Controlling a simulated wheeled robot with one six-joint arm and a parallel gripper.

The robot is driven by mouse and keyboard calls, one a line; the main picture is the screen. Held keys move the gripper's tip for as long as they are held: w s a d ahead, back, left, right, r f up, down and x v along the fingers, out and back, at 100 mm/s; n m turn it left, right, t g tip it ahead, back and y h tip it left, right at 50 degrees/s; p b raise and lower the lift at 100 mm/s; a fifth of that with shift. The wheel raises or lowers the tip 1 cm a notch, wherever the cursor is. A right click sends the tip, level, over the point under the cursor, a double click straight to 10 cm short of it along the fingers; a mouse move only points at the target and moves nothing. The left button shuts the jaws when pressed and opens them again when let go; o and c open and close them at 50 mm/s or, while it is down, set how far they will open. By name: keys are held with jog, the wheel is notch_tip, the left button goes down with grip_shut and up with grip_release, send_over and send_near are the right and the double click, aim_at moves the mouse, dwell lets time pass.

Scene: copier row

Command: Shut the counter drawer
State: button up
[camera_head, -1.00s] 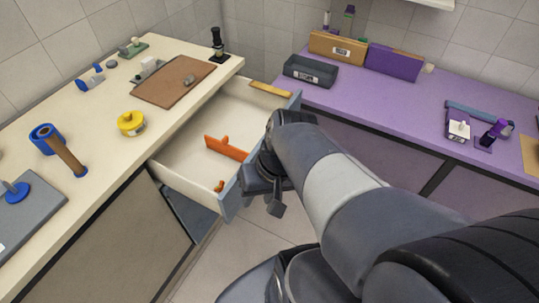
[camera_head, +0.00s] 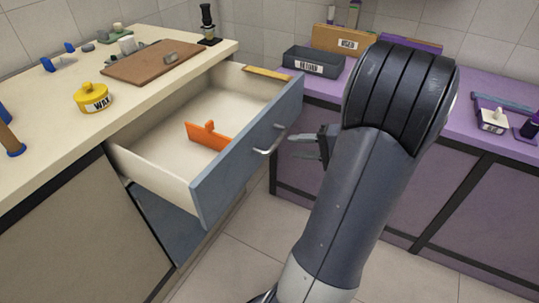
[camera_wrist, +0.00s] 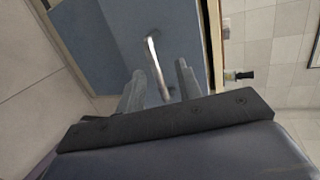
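The counter drawer (camera_head: 243,158) stands pulled well out from under the cream counter (camera_head: 60,128). It has a blue-grey front and a pale inside. An orange tool (camera_head: 208,136) and a yellow-orange piece (camera_head: 267,75) lie in it. A silver bar handle (camera_head: 270,141) is on its front. My gripper (camera_head: 302,144) is just in front of the handle, with its fingers pointing at the drawer front and a gap between them. In the wrist view the handle (camera_wrist: 155,60) shows between and beyond the open fingers (camera_wrist: 160,85); I cannot tell if they touch it.
A yellow wax tin (camera_head: 93,98) and a brown board (camera_head: 153,62) sit on the cream counter. A purple counter (camera_head: 470,140) with a dark bin (camera_head: 313,61) and boxes runs along the right. Tiled floor (camera_head: 235,245) is clear below the drawer.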

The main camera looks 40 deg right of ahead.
aim_at(277, 139)
jog(key=d+f+t+h+b, duration=0.1)
jog(key=d+f+t, duration=0.1)
jog(key=d, duration=0.2)
jog(key=shift+m, duration=0.4)
jog(key=x, duration=1)
jog(key=shift+s+a+f+b, duration=0.1)
jog(key=shift+a+f+b, duration=0.1)
jog(key=shift+a+b, duration=0.15)
jog(key=shift+c, duration=0.4)
grip_shut()
